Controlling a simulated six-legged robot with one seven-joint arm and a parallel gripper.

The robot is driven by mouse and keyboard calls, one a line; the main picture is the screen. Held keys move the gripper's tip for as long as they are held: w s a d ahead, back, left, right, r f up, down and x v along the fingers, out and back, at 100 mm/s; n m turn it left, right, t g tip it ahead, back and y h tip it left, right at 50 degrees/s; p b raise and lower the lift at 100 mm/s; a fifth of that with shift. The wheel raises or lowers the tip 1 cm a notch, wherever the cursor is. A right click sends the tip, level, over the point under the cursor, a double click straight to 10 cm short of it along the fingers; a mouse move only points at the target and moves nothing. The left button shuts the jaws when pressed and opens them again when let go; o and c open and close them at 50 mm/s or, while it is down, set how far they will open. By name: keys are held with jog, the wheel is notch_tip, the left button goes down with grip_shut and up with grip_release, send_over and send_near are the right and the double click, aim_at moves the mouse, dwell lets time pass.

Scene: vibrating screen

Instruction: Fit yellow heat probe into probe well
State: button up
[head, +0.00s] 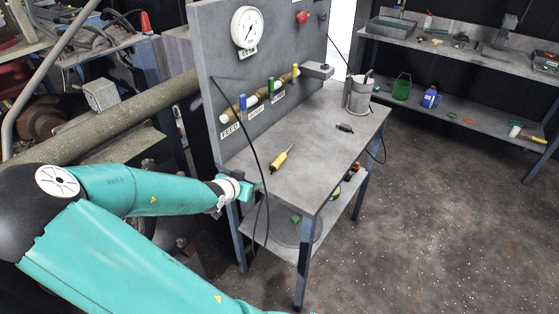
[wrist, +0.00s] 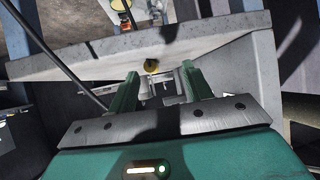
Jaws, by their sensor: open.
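A yellow probe (head: 281,159) with a thin dark tip lies on the grey workbench top (head: 310,155). My gripper (head: 248,190) is beside the bench's near left edge, apart from the probe. In the wrist view my gripper (wrist: 160,80) is open with two green fingers and nothing between them. A grey block (head: 318,70) juts from the upright panel, and a metal can (head: 358,95) stands at the bench's far end. I cannot tell which is the probe well.
The panel (head: 225,70) carries a gauge (head: 246,28) and a pipe with blue, green and yellow valve handles. A black cable (head: 255,150) hangs in front of the bench near my gripper. A dark probe (head: 345,128) lies on the bench. Floor to the right is clear.

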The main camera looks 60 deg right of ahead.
notch_tip(320, 180, up, 3)
jog(key=s+d+g+h, duration=0.1)
jog(key=s+d+h, duration=0.1)
jog(key=d, duration=0.1)
send_near(278, 160)
jog(key=shift+m, duration=0.4)
jog(key=x, duration=0.5)
jog(key=shift+w, duration=0.2)
jog(key=shift+x, duration=2.65)
jog(key=shift+s, duration=0.15)
grip_shut()
